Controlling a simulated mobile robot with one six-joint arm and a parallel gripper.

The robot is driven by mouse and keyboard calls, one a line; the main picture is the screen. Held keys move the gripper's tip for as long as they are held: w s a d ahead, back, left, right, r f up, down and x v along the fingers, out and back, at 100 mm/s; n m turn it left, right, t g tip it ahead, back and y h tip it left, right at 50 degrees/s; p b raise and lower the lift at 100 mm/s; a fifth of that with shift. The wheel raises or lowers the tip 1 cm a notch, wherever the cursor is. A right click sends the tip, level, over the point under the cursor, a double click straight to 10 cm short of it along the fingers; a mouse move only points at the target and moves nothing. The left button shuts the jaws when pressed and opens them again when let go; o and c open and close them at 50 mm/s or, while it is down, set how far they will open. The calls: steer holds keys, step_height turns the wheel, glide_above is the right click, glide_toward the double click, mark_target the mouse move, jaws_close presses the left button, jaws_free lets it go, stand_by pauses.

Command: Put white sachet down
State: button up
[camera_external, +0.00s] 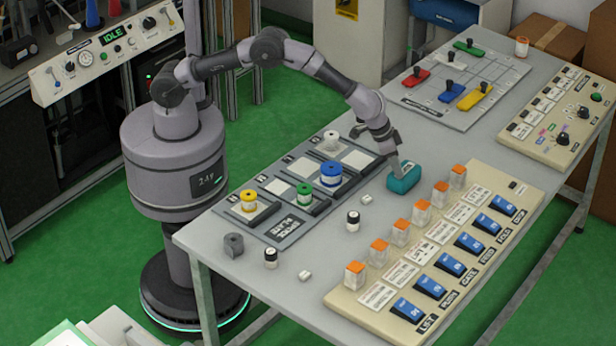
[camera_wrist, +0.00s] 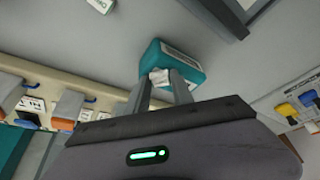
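The white sachet (camera_wrist: 160,77) shows in the wrist view as a small pale piece between my two fingertips. My gripper (camera_wrist: 161,84) appears shut on it. In the external view my gripper (camera_external: 402,172) points down at the teal box (camera_external: 404,179) on the table, and the sachet cannot be made out there. The teal box (camera_wrist: 172,62) lies just beyond the fingertips in the wrist view; whether the sachet touches it I cannot tell. Small white pieces lie on the table, one (camera_external: 366,198) left of the teal box and one (camera_external: 305,275) near the front.
A grey board (camera_external: 283,226) with colored spools lies left of my gripper. A beige switch panel (camera_external: 345,300) with orange-capped parts and blue switches lies to the right. Small dark-and-white bottles (camera_external: 353,221) stand between them. Bare table (camera_external: 330,240) shows around these.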

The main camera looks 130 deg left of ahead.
steer(key=o, duration=0.4)
steer(key=s+d+r+m+p, duration=0.1)
steer(key=s+d+r+m, duration=0.1)
steer(key=s+d+r, duration=0.5)
steer(key=s+d+r+m+t+p, duration=0.1)
steer(key=d+r, duration=0.3)
steer(key=r, duration=0.7)
steer(key=s+d+r+m+p, duration=0.2)
steer(key=s+d+r, duration=0.3)
steer(key=r, duration=0.4)
steer(key=s+d+r+m+t+h, duration=0.1)
steer(key=s+d+m, duration=0.3)
steer(key=s+d, duration=0.55)
steer(key=s+d+m+t, duration=0.1)
steer(key=s+d+m, duration=0.3)
steer(key=s, duration=1)
step_height(320, 180, down, 10)
steer(key=b, duration=1.1)
steer(key=shift+a, duration=0.1)
